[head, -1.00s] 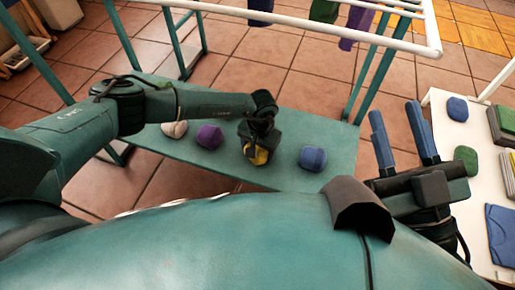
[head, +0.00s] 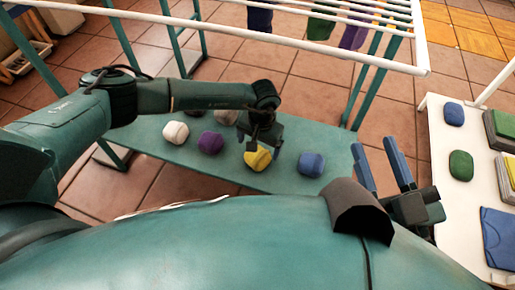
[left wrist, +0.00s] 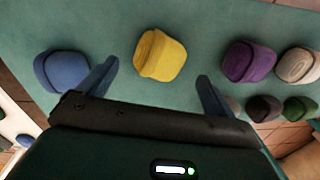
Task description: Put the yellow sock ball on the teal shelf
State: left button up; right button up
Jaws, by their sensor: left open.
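The yellow sock ball (head: 257,160) rests on the teal shelf (head: 330,171), near its front edge. It also shows in the left wrist view (left wrist: 160,55), on the teal surface beyond and between the fingertips. My left gripper (head: 264,146) is open and empty just above and behind the ball. Its two fingers stand apart in the left wrist view (left wrist: 156,75), with no contact visible. My right gripper (head: 382,164) is open and empty to the right of the shelf, with its blue fingers apart.
A blue ball (head: 311,164) lies right of the yellow one; purple (head: 210,142) and white (head: 175,132) balls lie left. Darker balls sit behind. A white drying rack (head: 300,40) stands over the shelf. A white table (head: 450,218) with balls and folded cloths is at right.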

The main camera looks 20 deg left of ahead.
pick_arm(q)
notch_tip(320, 180, up, 6)
jog(key=p, duration=0.1)
jog(key=shift+d, duration=0.2)
dwell(0.3)
